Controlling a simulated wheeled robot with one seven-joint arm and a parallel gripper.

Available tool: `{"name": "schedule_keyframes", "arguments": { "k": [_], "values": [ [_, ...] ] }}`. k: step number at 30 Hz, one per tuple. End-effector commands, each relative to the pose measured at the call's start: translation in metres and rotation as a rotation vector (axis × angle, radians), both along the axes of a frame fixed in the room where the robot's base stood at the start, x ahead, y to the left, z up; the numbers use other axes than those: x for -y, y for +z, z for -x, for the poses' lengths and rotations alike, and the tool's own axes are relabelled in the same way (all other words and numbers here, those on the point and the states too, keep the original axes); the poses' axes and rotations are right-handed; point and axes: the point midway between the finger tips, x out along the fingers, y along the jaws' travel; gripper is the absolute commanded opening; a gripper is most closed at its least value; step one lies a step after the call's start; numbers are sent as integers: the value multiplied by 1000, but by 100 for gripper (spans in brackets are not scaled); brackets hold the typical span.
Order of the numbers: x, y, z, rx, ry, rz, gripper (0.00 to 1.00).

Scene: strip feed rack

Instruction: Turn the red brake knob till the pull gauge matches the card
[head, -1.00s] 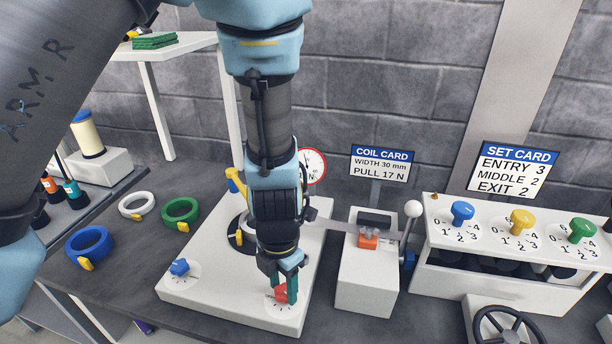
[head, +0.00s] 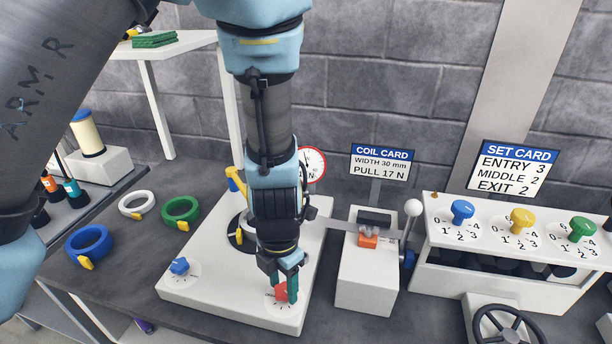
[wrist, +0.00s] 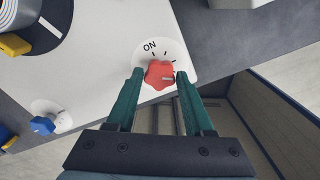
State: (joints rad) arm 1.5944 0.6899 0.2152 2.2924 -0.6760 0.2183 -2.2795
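The red brake knob (head: 281,292) sits at the front right corner of the white base plate (head: 215,290). In the wrist view the red knob (wrist: 159,75) lies between the fingertips, beside an "ON" mark and tick lines. My gripper (wrist: 160,76) has one finger against each side of it and looks shut on it. The round pull gauge (head: 314,164) has a red rim; my arm hides its left part, and I cannot read its value. The coil card (head: 382,165) reads width 30 mm, pull 17 N.
A blue knob (head: 179,266) sits on the plate's left. The set card (head: 513,168) stands behind blue, yellow and green knobs. Coloured rings (head: 181,211) lie left.

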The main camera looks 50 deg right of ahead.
Motion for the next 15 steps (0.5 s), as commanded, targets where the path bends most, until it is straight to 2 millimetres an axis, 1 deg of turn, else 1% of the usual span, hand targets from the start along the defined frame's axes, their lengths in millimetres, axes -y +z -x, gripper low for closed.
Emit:
{"name": "schedule_keyframes", "arguments": {
  "k": [8,11,15],
  "values": [
    [0,0,0,0,0,0,59],
    [0,5,0,0,-1,1,59],
    [1,16,0,1,-2,2,59]
  ]
}}
